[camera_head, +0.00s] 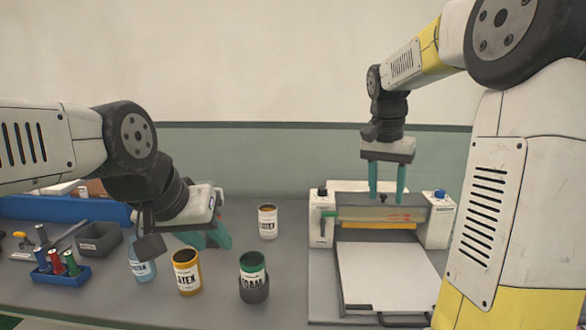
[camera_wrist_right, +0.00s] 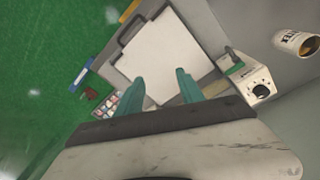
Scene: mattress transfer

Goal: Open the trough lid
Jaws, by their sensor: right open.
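The trough lid appears to be a translucent bar (camera_head: 365,214) with red marks and a green left end. It lies across the machine between two white side blocks, with a yellow strip (camera_head: 378,226) just below it. I cannot tell its hinge or handle. My right gripper (camera_head: 387,196) points down over the bar with its teal fingers apart. Nothing shows between them; in the head view the tips overlap the back of the bar. The fingers also show spread in the right wrist view (camera_wrist_right: 158,92). My left gripper (camera_head: 208,238) is tilted low behind the cans; its jaw gap is unclear.
The machine's white bed (camera_head: 388,272) has a dark handle in front. A white block with a knob (camera_wrist_right: 258,86) stands beside it. A yellow can (camera_head: 187,273), a green-topped can (camera_head: 253,268), a bottle (camera_head: 141,268) and a bobbin tray (camera_head: 62,276) stand left.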

